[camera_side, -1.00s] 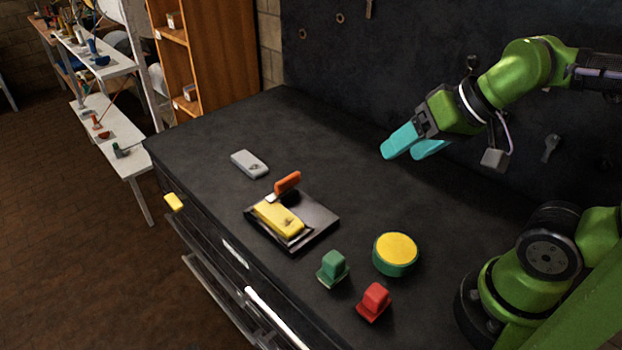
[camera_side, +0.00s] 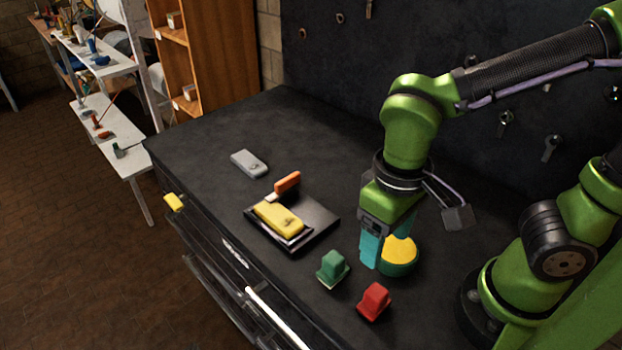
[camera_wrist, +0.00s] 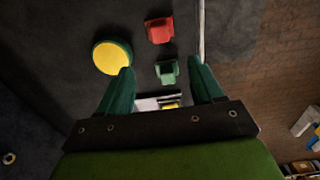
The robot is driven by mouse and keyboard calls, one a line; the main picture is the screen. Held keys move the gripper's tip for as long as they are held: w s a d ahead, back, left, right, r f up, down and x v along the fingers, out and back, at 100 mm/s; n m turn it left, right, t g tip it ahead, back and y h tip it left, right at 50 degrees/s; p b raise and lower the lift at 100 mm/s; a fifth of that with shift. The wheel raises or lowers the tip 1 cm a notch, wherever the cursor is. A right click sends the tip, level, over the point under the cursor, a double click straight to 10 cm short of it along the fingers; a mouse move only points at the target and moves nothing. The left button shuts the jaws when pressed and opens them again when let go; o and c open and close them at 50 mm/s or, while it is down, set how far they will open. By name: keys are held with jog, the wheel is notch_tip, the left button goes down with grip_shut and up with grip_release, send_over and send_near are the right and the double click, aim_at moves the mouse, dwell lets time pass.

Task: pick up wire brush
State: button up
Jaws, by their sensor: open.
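I cannot tell for sure which object is the wire brush. An orange-handled tool (camera_side: 287,182) with a pale end lies at the tray's back edge. A green block (camera_side: 332,266) with a pale base and a red block (camera_side: 375,300) stand near the table's front edge. My gripper (camera_side: 383,250) is open and empty, pointing down beside the yellow-topped green disc (camera_side: 399,254), partly covering it. In the wrist view the green block (camera_wrist: 167,71) shows between the two fingers, with the red block (camera_wrist: 159,30) above it and the disc (camera_wrist: 112,57) to the left.
A dark tray (camera_side: 318,221) holds a yellow piece (camera_side: 279,219). A grey piece (camera_side: 249,164) lies farther back on the black table. A dark pegboard (camera_side: 350,80) stands behind. The table's back left is clear.

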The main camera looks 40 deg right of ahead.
aim_at(377, 291)
notch_tip(377, 291, down, 9)
jog(key=shift+f, duration=0.2)
jog(key=shift+s+f, duration=0.15)
jog(key=shift+f, duration=1.15)
jog(key=shift+s+f, duration=0.15)
jog(key=shift+f, duration=1.1)
jog(key=c, duration=1.1)
jog(key=shift+r, duration=0.15)
notch_tip(377, 291, up, 10)
jog(key=shift+f, duration=0.1)
